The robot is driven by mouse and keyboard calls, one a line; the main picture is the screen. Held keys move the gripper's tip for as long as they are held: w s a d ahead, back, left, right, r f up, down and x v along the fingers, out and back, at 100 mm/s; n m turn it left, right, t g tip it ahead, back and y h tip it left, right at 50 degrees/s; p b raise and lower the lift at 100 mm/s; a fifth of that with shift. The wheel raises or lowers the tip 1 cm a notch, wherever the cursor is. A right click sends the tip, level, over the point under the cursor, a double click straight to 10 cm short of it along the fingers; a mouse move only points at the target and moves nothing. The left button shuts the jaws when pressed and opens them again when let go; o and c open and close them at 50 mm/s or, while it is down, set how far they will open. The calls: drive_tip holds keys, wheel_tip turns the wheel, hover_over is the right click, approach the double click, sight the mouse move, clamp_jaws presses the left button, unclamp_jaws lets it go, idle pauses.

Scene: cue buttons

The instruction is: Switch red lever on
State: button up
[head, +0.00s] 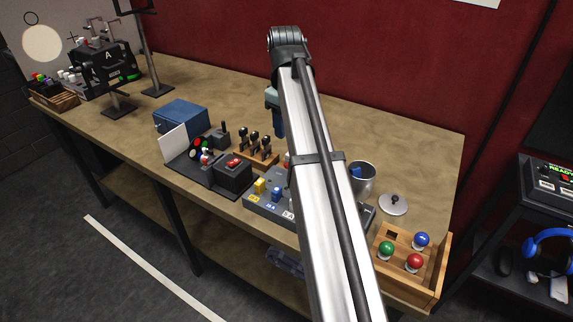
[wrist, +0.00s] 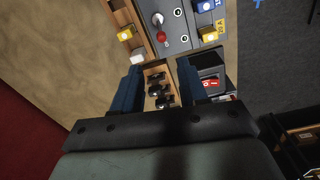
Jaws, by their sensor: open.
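A red-knobbed lever (wrist: 162,36) stands on a grey control panel (wrist: 178,22) in the upper middle of the wrist view. In the head view my arm hides the lever, and only part of the panel (head: 250,205) shows. My gripper (wrist: 159,78) is open, with its two blue fingers apart and nothing held between them. It is above the table near a wooden rack of black levers (wrist: 158,90), which shows between the fingers. The red lever lies beyond the fingertips in the wrist view. In the head view, my arm partly hides the gripper.
A black box with a red rocker switch (head: 233,162) stands left of the panel. A metal cup (head: 362,177), a lid (head: 393,204) and a wooden box with coloured balls (head: 412,258) stand to the right. The table's back area (head: 390,130) is clear.

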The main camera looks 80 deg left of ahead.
sight(286, 165)
wheel_tip(286, 165, down, 14)
drive_tip(key=shift+r, duration=0.15)
idle(0.5)
clamp_jaws()
idle(0.3)
